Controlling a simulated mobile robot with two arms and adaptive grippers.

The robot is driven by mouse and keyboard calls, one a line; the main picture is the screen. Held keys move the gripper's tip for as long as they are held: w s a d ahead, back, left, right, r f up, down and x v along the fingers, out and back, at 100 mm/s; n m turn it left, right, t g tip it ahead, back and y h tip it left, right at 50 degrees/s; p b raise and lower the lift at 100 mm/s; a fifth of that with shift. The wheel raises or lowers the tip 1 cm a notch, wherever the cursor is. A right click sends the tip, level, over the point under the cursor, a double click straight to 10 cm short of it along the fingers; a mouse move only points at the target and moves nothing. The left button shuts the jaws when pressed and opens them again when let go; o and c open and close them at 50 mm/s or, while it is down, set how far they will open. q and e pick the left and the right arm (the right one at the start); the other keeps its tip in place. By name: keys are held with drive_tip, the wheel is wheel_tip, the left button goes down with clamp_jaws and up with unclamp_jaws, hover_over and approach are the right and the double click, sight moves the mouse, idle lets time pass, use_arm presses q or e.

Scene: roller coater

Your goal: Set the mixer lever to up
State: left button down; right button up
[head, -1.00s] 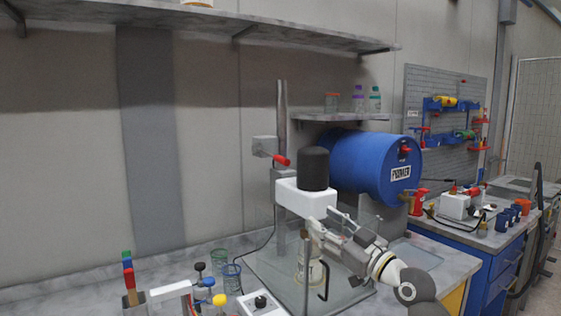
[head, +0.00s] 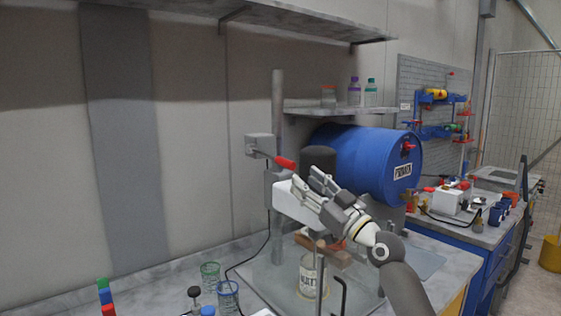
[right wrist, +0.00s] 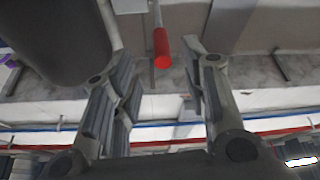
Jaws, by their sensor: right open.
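The mixer lever (head: 285,163) has a red handle on a thin rod from a grey box (head: 258,145) on the mixer's post. It slopes down to the right. My right gripper (head: 306,182) is open in front of the mixer's white head (head: 285,201), just right of and below the red handle. In the right wrist view, the red handle (right wrist: 162,48) shows beyond and between the open fingers (right wrist: 160,62). I cannot tell whether they touch it. The mixer's black motor top (head: 318,160) is partly hidden behind the fingers. My left gripper is not in view.
A blue drum (head: 368,165) lies behind the mixer on the right. A small shelf (head: 340,108) with bottles is above it. A labelled can (head: 307,280) stands below the mixer head. Cups (head: 228,296) stand at the front left.

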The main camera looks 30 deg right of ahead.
sight(285, 163)
drive_tip(key=p+x, duration=0.3)
drive_tip(key=x, duration=0.5)
drive_tip(key=shift+w+a+r, duration=0.1)
drive_tip(key=shift+w+r, duration=0.1)
drive_tip(key=shift+w, duration=0.05)
drive_tip(key=shift+w+r, duration=0.1)
drive_tip(key=shift+w, duration=0.1)
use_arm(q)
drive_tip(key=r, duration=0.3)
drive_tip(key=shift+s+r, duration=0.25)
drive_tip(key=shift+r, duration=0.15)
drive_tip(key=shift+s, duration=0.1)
use_arm(e)
drive_tip(key=shift+w, duration=0.1)
drive_tip(key=shift+c, duration=0.6)
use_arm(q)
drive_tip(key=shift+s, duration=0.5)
use_arm(e)
clamp_jaws()
